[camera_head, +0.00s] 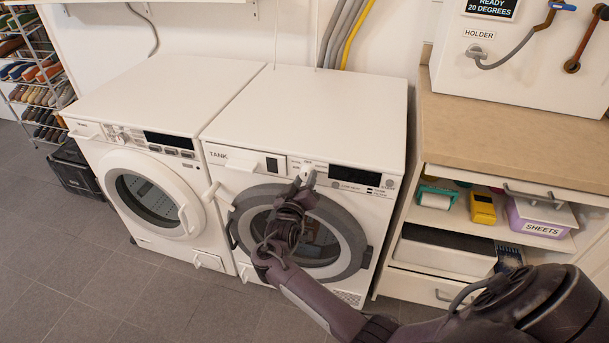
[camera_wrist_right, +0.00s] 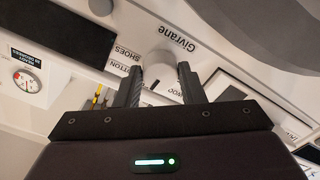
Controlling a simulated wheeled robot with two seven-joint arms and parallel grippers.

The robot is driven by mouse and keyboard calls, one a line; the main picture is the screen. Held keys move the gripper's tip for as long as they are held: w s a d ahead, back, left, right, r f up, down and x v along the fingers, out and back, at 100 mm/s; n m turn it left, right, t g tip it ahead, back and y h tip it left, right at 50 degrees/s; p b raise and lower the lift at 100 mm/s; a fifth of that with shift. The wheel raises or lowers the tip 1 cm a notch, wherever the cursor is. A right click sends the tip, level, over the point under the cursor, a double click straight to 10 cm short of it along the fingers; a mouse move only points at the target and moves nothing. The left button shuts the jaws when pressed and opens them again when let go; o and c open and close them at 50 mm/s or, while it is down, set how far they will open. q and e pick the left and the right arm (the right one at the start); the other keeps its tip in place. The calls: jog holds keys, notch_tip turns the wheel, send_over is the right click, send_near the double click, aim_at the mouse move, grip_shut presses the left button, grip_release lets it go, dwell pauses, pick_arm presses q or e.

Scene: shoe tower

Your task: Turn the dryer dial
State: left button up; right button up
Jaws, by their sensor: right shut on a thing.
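The white dial (camera_wrist_right: 158,66) sits on the front panel of the right-hand white machine (camera_head: 320,105). Printed words, among them "SHOES", surround it in the right wrist view. My right gripper (camera_wrist_right: 158,82) has one finger on each side of the dial and is shut on it. In the head view my right gripper (camera_head: 304,182) reaches up to the panel, just above the round door (camera_head: 345,225), and the dial shows only in part there. A dark mark shows on the dial's near side. My left gripper is not in view.
A second white machine (camera_head: 150,95) stands to the left. A shelf unit with a wooden top (camera_head: 500,120) stands to the right and holds a purple box (camera_head: 540,222) and a yellow item (camera_head: 483,208). A shoe rack (camera_head: 38,75) is at far left. The tiled floor (camera_head: 130,290) in front is clear.

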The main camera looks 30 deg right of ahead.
jog(key=shift+n, duration=0.5)
jog(key=shift+p, duration=0.3)
jog(key=o, duration=1)
jog(key=v, duration=0.8)
jog(key=shift+w, duration=0.1)
